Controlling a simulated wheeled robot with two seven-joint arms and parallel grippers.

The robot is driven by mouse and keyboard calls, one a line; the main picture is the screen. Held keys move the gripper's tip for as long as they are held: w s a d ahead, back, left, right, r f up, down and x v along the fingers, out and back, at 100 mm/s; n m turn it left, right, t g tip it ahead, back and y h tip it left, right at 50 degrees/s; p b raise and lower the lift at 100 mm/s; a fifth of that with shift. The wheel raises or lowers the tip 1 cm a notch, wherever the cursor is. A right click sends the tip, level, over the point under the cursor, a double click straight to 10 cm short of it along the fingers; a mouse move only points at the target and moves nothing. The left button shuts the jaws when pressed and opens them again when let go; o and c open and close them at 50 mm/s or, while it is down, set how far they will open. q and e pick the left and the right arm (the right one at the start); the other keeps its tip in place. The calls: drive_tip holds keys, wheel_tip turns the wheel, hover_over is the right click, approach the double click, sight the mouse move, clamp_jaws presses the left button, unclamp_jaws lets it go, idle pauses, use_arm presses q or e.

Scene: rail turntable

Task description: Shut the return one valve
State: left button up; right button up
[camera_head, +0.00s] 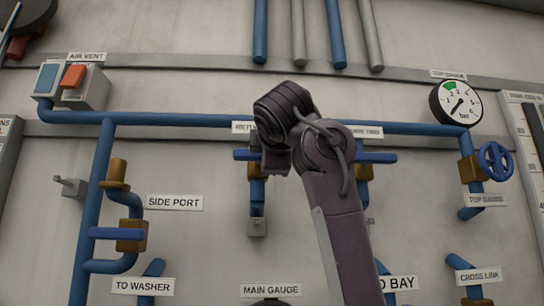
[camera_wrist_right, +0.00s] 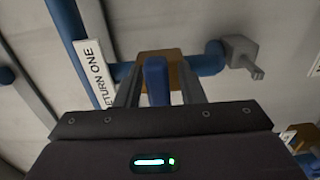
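The return one valve shows in the right wrist view as a brass body (camera_wrist_right: 176,58) with a blue lever (camera_wrist_right: 157,80). The lever stands crosswise to its blue pipe. My right gripper (camera_wrist_right: 160,92) is open, with one finger on each side of the lever and small gaps showing. In the head view my right arm hides most of this valve; a lever end (camera_head: 243,155) sticks out to the left, level across the vertical pipe (camera_head: 257,190). The return one label (camera_wrist_right: 95,72) is partly cut off. My left gripper is not in view.
The neighbouring valve's blue lever (camera_head: 377,157) is close on the right of my arm. A blue main pipe (camera_head: 190,118) runs above. A side port valve (camera_head: 132,236) is at left, and a gauge (camera_head: 456,103) and blue handwheel (camera_head: 495,161) are at right.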

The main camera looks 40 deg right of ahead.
drive_tip(key=shift+o, duration=0.4)
drive_tip(key=shift+s, duration=0.1)
drive_tip(key=shift+s+a, duration=0.2)
drive_tip(key=shift+s, duration=0.1)
drive_tip(key=b+v, duration=0.3)
drive_tip(key=v, duration=0.4)
